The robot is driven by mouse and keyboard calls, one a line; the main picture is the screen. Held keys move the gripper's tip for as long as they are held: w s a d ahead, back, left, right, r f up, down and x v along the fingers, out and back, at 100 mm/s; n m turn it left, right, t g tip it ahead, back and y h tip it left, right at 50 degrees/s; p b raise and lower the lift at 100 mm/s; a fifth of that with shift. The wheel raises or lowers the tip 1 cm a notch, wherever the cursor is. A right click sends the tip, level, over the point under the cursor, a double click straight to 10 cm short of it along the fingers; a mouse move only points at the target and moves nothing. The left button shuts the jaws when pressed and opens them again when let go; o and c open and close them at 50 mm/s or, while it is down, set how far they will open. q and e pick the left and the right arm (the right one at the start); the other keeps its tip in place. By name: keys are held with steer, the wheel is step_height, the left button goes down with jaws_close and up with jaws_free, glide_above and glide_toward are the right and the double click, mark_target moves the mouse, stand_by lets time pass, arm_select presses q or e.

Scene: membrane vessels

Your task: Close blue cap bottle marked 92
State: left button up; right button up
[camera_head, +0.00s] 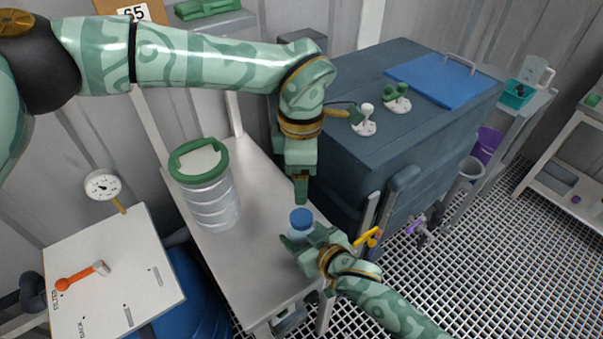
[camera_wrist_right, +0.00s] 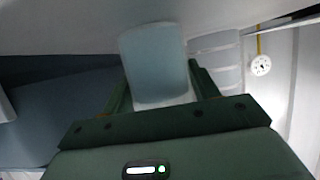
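A small bottle (camera_head: 296,237) with a blue cap (camera_head: 301,217) stands upright near the right edge of the grey table; no number is legible on it. My right gripper (camera_head: 312,240) reaches in from the lower right and holds the bottle's body below the cap. In the right wrist view the pale blue bottle (camera_wrist_right: 155,65) fills the gap between the fingers of the right gripper (camera_wrist_right: 160,90). My left gripper (camera_head: 301,199) points straight down just above the cap, with a small gap apparent. Its fingers overlap in this view, so their opening is hidden. The cap's fit on the bottle is unclear.
A large clear jar with a green lid (camera_head: 198,160) stands on the grey table (camera_head: 262,195), left of the bottle. A dark blue chest (camera_head: 400,120) stands close behind on the right. A white panel with an orange lever (camera_head: 80,277) is at lower left. The tabletop's middle is free.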

steer(key=o, duration=0.3)
steer(key=p+v, duration=0.5)
steer(key=v, duration=1.1)
steer(key=shift+s, duration=0.2)
steer(key=shift+d+f, duration=0.1)
steer(key=shift+d, duration=0.05)
